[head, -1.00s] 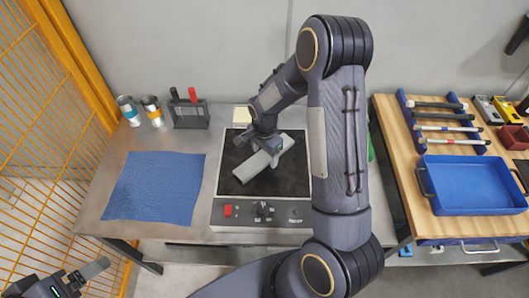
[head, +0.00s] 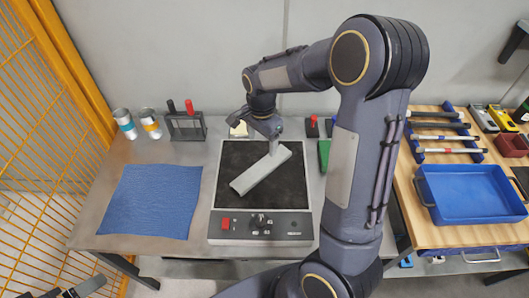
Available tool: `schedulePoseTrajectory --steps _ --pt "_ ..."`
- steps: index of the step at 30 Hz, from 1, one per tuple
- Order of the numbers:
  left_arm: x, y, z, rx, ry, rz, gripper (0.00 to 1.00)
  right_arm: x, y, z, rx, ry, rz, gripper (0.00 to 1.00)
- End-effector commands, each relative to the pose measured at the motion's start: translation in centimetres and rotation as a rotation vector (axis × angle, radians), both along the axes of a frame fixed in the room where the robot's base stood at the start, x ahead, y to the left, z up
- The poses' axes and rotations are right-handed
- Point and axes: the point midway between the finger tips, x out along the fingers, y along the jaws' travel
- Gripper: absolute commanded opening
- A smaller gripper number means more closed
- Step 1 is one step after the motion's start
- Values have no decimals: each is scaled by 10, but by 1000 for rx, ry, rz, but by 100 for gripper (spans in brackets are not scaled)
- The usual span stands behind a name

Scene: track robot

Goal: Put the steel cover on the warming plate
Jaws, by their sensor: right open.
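The steel cover (head: 258,172) is a long pale grey bar. It lies diagonally on the black top of the warming plate (head: 228,202), from lower left to upper right. The plate has a grey control panel with a red switch and a knob. My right gripper (head: 274,146) is open at the far right end of the cover, pointing down. Whether its fingers touch the cover cannot be told. My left gripper (head: 88,287) is only partly in view at the bottom left corner, far from the plate, and its opening is unclear.
A blue mat (head: 150,201) lies left of the plate. Two cans (head: 125,124) and a rack with red and black handles (head: 186,124) stand behind it. On the right, a wooden bench holds a blue tray (head: 470,215) and a tool rack (head: 440,151).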

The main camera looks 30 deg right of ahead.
Motion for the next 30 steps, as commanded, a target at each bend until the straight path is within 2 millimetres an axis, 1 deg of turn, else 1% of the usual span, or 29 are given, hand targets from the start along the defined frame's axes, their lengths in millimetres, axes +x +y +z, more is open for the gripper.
schedulePoseTrajectory --steps 2,5,8,9,11,12,13,15,18,21,25,30 --pt "0 0 0 0 0 0 85 -7 1 12 20 -18 29 69" --pt "0 0 0 0 0 0 85 -27 4 35 71 -71 126 69" --pt "0 0 0 0 0 0 85 -62 12 64 128 -163 290 69" --pt "0 0 0 0 0 0 85 -78 17 75 144 -208 368 69" --pt "0 0 0 0 0 0 85 -103 24 88 158 -278 488 69" --pt "0 0 0 0 0 0 85 -119 30 96 158 -326 568 69" --pt "0 0 0 0 0 0 85 -131 34 100 156 -362 628 69" --pt "0 0 0 0 0 0 85 -157 44 107 136 -440 761 69" --pt "0 0 0 0 0 0 85 -186 56 109 90 -530 922 69" --pt "0 0 0 0 0 0 85 -206 66 107 41 -591 1041 69" --pt "0 0 0 0 0 0 85 -218 72 103 2 -627 1124 69" --pt "0 0 0 0 0 0 85 -221 74 102 -7 -634 1145 69"
